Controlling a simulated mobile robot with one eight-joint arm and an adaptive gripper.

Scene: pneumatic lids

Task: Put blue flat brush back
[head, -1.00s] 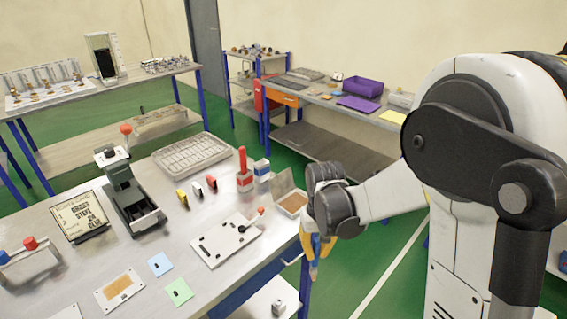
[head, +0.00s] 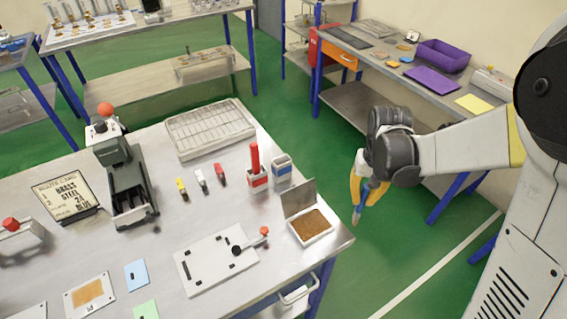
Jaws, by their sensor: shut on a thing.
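My gripper (head: 357,196) has yellow fingers and hangs over the green floor, to the right of the bench's right edge. It is shut on a small, mostly hidden thing (head: 363,196) with a bluish part between the fingers; it looks like the blue flat brush, but its shape is hard to make out. A white holder with a blue band (head: 283,172) stands on the bench with an open top and no handle showing. Beside it, on its left, a white and red holder (head: 258,182) has a red handle (head: 255,157) standing in it.
An open box with brown filling (head: 309,227) sits near the bench's right edge, lid raised. A white plate with a red-knobbed lever (head: 205,267) lies in front. A wire tray (head: 210,132) and small coloured clips (head: 201,178) lie behind. Open floor separates my gripper from the far table.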

